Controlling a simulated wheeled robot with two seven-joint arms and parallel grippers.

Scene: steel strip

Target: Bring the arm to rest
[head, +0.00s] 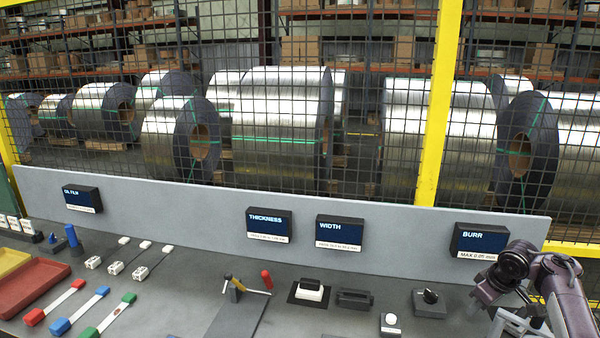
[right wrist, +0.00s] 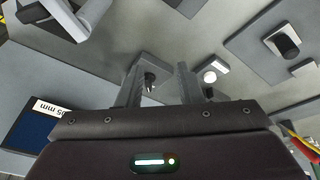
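My right arm (head: 565,295) reaches in at the lower right of the head view, in front of the BURR display. Its gripper (head: 518,325) is partly cut off by the bottom edge there. In the right wrist view the two fingers of the right gripper (right wrist: 158,85) stand apart with nothing held between them. A grey block with a black knob (right wrist: 150,82) shows beyond the gap, apart from the fingers as far as I can tell. It also shows left of the arm in the head view (head: 430,302). My left gripper is not in view.
The bench carries a white button (head: 390,323), a black-and-white block (head: 311,291), gauges with colored handles (head: 72,312) and a red tray (head: 30,287). A grey panel with displays, including BURR (head: 482,241), and a mesh fence with a yellow post (head: 436,110) stand behind.

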